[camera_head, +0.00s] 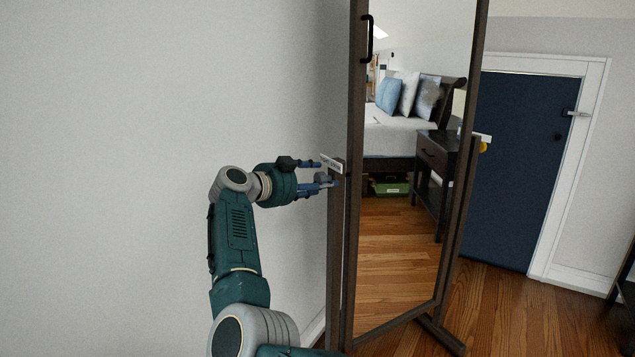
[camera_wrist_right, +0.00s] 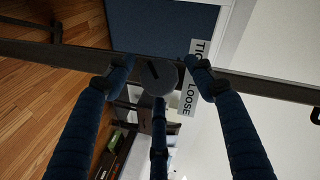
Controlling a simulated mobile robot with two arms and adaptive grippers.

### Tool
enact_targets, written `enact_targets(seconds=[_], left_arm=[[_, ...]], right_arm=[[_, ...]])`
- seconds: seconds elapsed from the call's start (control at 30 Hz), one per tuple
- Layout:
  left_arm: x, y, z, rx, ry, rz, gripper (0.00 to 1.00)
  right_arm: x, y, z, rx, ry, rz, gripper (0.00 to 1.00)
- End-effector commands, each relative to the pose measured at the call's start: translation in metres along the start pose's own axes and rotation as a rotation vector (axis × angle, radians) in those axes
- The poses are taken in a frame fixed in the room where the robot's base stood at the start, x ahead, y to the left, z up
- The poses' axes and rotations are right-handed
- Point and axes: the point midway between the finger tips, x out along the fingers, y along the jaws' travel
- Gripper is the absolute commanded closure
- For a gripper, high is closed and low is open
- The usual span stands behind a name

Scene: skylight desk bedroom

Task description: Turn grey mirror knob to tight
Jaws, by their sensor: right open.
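The grey mirror knob (camera_wrist_right: 160,78) is a round disc with a short dark slanted mark, on the mirror stand's dark post (camera_wrist_right: 258,86). In the head view the grey knob (camera_head: 322,179) shows small at the left post (camera_head: 337,222), partly hidden by fingers. A white label (camera_wrist_right: 194,80) beside it reads LOOSE, with its other word partly covered by a finger; the label (camera_head: 331,163) also shows in the head view. My right gripper (camera_head: 322,174) is open, its blue fingers spread around the knob in the wrist view (camera_wrist_right: 161,82). Contact cannot be told. My left gripper is out of view.
The tall framed mirror (camera_head: 395,255) stands right of my arm and reflects a bed and nightstand. A yellow knob (camera_head: 483,147) is on its right post. A wall (camera_head: 130,150) is at left. A blue door (camera_head: 520,165) is behind, with wooden floor (camera_head: 485,310) in front.

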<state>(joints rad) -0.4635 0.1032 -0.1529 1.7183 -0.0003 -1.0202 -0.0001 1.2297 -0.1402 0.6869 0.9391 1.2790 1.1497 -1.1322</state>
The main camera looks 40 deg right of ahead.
Motion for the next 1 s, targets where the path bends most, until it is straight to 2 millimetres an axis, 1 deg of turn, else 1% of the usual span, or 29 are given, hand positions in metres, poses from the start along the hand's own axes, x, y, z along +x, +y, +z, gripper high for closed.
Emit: enact_targets(seconds=[0.17,0.2,0.27,0.3,0.4,0.73,1.0], left_arm=[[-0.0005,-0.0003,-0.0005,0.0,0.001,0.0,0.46],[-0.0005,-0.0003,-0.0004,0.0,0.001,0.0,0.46],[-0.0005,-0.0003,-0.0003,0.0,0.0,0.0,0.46],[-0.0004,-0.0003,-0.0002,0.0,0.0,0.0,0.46],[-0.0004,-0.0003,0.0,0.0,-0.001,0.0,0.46],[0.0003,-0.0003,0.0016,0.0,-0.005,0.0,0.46],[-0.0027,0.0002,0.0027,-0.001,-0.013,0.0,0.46]], right_arm=[[0.0001,-0.0001,-0.0001,0.0,0.0,0.0,0.46],[0.0,-0.0001,-0.0001,0.0,0.0,0.0,0.5],[0.0,-0.0001,-0.0001,0.0,0.0,0.0,0.62],[-0.0001,-0.0002,-0.0002,0.0,0.0,-0.001,0.7],[0.0,-0.0006,-0.0006,0.0,0.001,-0.001,0.87],[0.0,-0.0012,-0.0016,0.031,0.003,-0.016,0.87],[0.0001,0.0003,-0.0019,0.171,0.004,-0.077,0.87]])
